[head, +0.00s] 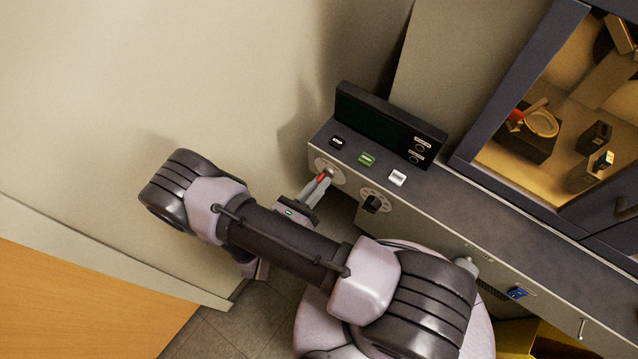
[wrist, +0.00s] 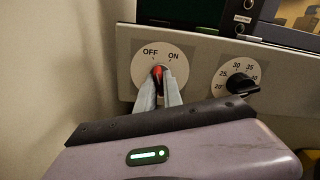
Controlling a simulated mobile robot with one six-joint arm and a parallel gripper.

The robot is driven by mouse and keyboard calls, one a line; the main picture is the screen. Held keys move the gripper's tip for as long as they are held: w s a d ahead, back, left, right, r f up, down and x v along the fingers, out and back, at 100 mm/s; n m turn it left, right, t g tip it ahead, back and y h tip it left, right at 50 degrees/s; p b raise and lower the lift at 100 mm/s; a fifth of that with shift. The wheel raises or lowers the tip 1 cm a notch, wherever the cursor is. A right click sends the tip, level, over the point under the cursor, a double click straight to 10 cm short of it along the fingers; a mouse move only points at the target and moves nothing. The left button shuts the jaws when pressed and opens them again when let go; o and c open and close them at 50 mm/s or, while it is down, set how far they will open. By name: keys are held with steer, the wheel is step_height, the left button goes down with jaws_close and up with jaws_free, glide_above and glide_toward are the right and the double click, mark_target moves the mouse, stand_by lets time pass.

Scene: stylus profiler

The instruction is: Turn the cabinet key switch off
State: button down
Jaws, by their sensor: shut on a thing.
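The cabinet key switch (wrist: 141,69) is a round pale plate marked OFF at upper left and ON at upper right. It sits at the left end of the cabinet front and also shows in the head view (head: 339,176). Its small red key (wrist: 157,72) is at the plate's middle; red also shows in the head view (head: 320,177). My gripper (wrist: 161,88) is shut on the key, one finger on each side, and they hide its lower part. The gripper also shows in the head view (head: 317,187). I cannot tell exactly which mark the key points to.
A black dial knob (head: 371,204) with numbers is right of the switch. Black, green (head: 367,159) and white (head: 398,178) buttons and a dark display (head: 375,120) are on the ledge above. A wall (head: 110,100) is close on the left. A windowed chamber (head: 565,110) is at right.

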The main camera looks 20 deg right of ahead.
steer(key=shift+n, duration=0.9)
steer(key=c, duration=1.5)
jaws_free()
steer(key=p+v, duration=0.2)
steer(key=v, duration=1.5)
steer(key=shift+s+a, duration=0.15)
steer(key=shift+r, duration=0.1)
